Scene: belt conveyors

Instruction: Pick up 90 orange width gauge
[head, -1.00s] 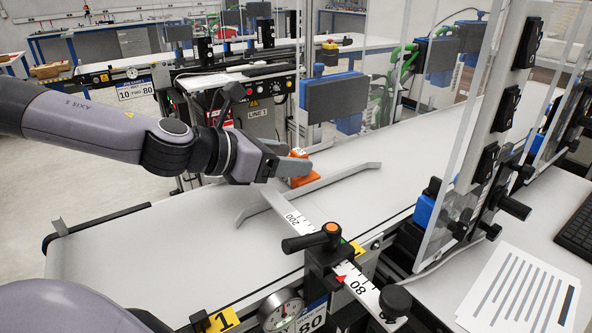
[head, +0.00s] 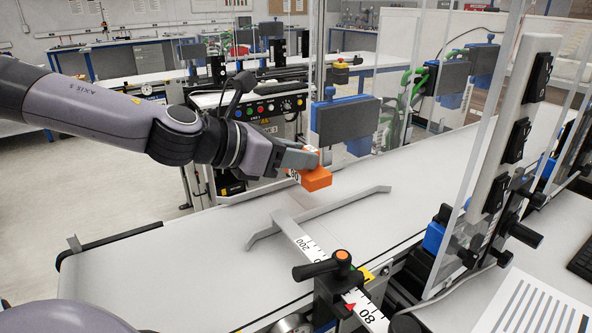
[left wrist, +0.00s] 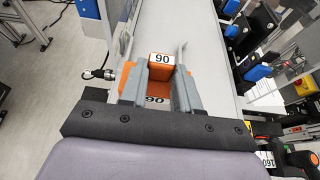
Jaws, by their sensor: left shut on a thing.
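The orange width gauge (head: 316,179) is a small orange block held up above the white conveyor belt. In the left wrist view the gauge (left wrist: 160,70) shows a white label reading 90 on its top and another label lower down between the fingers. My left gripper (head: 303,163) is shut on it, with one grey finger on each side in the left wrist view (left wrist: 161,88). My right gripper is not in view.
A grey guide rail (head: 330,205) with a ruled scale (head: 312,248) crosses the belt (head: 190,260) below the gauge. A black clamp with an orange-topped knob (head: 342,256) stands at the near edge. Clear panels and a post (head: 520,120) rise at right.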

